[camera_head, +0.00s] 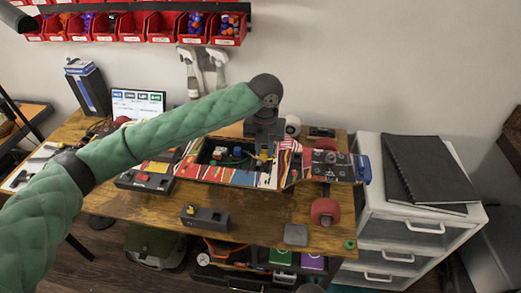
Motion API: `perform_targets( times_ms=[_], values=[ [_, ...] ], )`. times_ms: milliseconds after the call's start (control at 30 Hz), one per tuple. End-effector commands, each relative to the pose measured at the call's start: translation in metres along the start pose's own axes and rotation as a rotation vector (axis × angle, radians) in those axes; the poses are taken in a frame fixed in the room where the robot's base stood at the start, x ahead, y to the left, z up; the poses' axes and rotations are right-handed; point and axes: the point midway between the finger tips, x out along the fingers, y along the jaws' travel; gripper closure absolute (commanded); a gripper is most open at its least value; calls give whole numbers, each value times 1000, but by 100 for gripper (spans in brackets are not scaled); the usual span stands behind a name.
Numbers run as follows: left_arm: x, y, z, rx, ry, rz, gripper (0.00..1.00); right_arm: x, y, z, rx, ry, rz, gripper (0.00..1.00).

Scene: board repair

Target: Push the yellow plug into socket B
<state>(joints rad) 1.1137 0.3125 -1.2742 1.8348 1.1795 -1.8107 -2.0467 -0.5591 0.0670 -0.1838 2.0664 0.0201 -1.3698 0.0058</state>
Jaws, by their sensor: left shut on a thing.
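My left gripper (263,160) reaches straight down from the end of my green-sleeved arm into the open compartment of a striped, multicoloured skateboard deck (215,174). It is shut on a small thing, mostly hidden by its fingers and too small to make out. Blue and green parts (237,152) lie in the compartment left of the gripper. A small yellow piece (192,209) sits on a dark block (208,219) in front of the deck; I cannot tell whether it is the yellow plug. No socket lettering is readable. My right gripper is not in view.
The deck lies on a wooden table (255,212). A red wheel (325,211) sticks out in front of its right end. A dark box with red and yellow parts (147,180) stands at left. A lit screen (138,104) stands behind. A white drawer unit (405,228) is at right.

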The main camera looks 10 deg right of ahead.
Motion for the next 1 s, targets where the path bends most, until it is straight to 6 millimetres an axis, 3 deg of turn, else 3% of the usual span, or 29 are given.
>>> perform_targets(
  times_ms=[267, 1000],
  values=[
    [0, 1, 1, -1, 0, 0, 100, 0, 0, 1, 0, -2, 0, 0],
    [0, 41, 24, -2, 0, 0, 100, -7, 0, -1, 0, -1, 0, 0]
  ],
)
